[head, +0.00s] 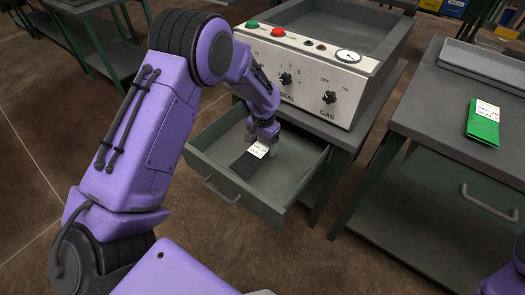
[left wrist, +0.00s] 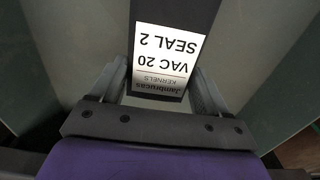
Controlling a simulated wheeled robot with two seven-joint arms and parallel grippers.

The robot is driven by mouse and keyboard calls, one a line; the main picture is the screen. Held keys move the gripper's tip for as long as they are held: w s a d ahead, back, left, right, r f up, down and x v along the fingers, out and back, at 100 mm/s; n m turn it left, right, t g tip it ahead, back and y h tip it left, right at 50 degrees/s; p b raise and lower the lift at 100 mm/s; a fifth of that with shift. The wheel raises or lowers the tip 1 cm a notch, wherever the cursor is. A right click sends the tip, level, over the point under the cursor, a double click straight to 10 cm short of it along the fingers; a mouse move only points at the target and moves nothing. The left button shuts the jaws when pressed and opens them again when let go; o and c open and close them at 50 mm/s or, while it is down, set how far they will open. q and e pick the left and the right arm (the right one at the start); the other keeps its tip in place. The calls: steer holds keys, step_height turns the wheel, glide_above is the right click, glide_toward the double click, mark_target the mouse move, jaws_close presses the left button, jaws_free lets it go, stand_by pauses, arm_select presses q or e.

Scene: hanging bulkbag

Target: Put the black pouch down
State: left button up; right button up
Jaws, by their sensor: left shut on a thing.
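The black pouch (head: 244,165) has a white label at its upper end and is inside the open drawer (head: 283,205), at or just above its floor; I cannot tell if it touches. My left gripper (head: 264,134) reaches down into the drawer from above and is shut on the labelled end of the pouch. In the left wrist view the pouch (left wrist: 172,15) lies between the fingers of the left gripper (left wrist: 160,85), its label reading "VAC 20 SEAL 2", upside down. My right gripper is out of view.
The sealing machine (head: 310,75) with knobs and buttons stands on the bench above the drawer. To the right, a grey table (head: 435,100) carries a green pouch (head: 482,128) with a white label and a grey tray (head: 480,65). The drawer's front part is clear.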

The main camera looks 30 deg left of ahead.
mark_target(262, 150)
arm_select(q)
steer(key=shift+a+f, duration=0.2)
steer(key=shift+f, duration=1.6)
steer(key=shift+f, duration=0.2)
steer(key=o, duration=1.1)
steer(key=shift+r, duration=0.15)
step_height(262, 150, up, 12)
steer(key=shift+r+p, duration=0.1)
steer(key=shift+p, duration=0.5)
